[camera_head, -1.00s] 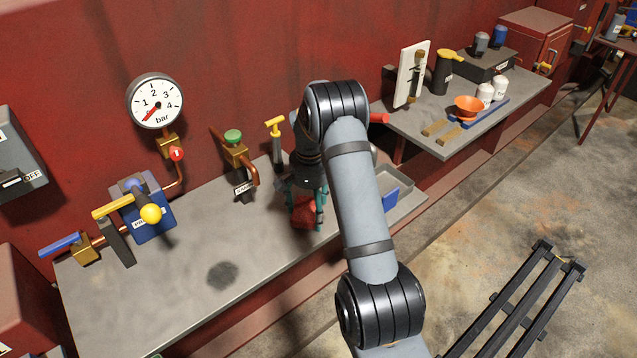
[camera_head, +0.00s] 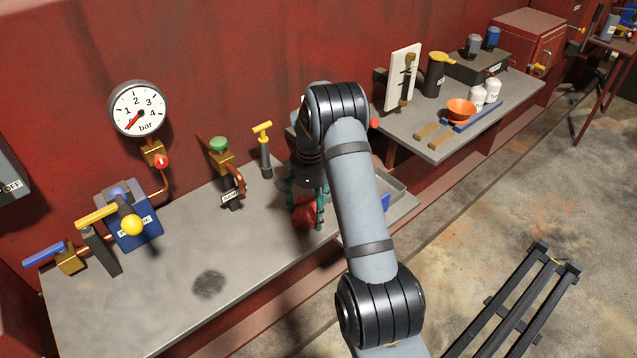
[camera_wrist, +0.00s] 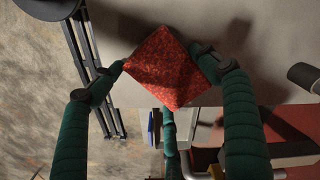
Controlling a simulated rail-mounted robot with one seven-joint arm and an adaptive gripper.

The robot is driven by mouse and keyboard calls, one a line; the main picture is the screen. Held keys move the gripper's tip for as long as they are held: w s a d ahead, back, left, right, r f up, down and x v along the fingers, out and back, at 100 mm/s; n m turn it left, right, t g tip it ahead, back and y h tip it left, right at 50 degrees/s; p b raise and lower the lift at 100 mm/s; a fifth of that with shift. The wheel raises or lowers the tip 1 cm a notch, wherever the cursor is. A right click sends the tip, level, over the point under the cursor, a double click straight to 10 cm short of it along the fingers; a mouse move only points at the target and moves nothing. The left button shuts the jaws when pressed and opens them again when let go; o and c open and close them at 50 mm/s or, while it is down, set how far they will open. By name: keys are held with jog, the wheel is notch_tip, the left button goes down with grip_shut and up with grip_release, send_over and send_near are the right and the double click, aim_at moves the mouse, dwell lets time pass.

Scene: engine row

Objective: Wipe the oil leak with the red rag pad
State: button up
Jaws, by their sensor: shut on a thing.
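The red rag pad (camera_head: 304,216) is between the green fingers of my gripper (camera_head: 308,204), over the bench near its front edge. In the wrist view the pad (camera_wrist: 168,72) shows as a speckled red square, with a finger of my gripper (camera_wrist: 160,62) against it on each side. I cannot tell whether the pad touches the bench top. The oil leak (camera_head: 209,284) is a dark, roughly round stain on the grey bench top, left of and nearer than my gripper. The stain and the pad are apart.
The grey bench (camera_head: 160,310) is bare around the stain. Along its back stand a pressure gauge (camera_head: 138,108), a blue box with a yellow knob (camera_head: 131,226), a green-topped valve (camera_head: 219,146) and a yellow-handled tool (camera_head: 263,150). A grey tray (camera_head: 391,183) is right of my gripper.

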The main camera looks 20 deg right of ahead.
jog(key=shift+d+r+p, duration=0.1)
jog(key=shift+r+p, duration=2.6)
jog(key=shift+r, duration=1.4)
